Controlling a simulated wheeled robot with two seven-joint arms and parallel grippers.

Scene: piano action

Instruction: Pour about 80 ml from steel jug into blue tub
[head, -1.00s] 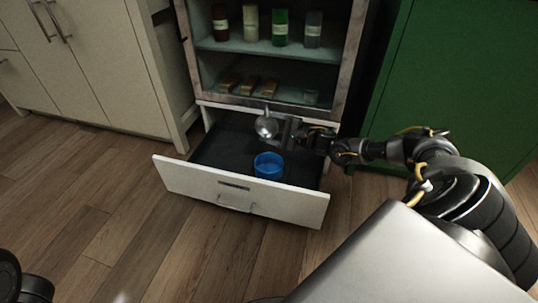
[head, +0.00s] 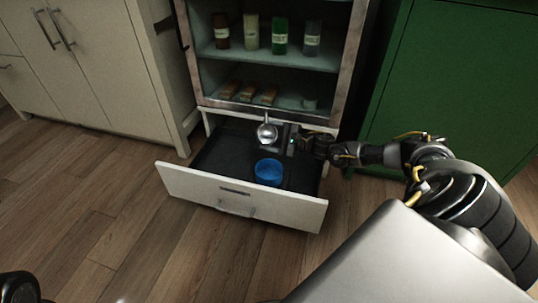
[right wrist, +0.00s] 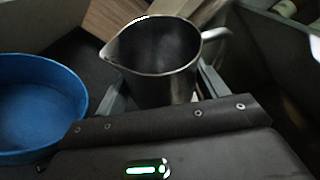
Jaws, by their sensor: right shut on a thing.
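The steel jug (head: 267,134) is held above the open drawer, behind the blue tub (head: 269,172). My right gripper (head: 284,138) is shut on the jug from the right side. In the right wrist view the jug (right wrist: 160,62) stands between the fingers, its spout pointing left toward the side of the blue tub (right wrist: 38,108) and its handle on the right. The jug's inside is dark, so its contents cannot be told. No stream shows at the spout. The tub stands on the drawer floor, apart from the jug; no liquid can be made out in it.
The white-fronted drawer (head: 240,197) is pulled out below a glass-fronted cabinet (head: 270,62) with several bottles and small blocks on its shelves. A green cabinet (head: 455,90) stands at the right and a cream cupboard (head: 95,75) at the left. The wooden floor in front is clear.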

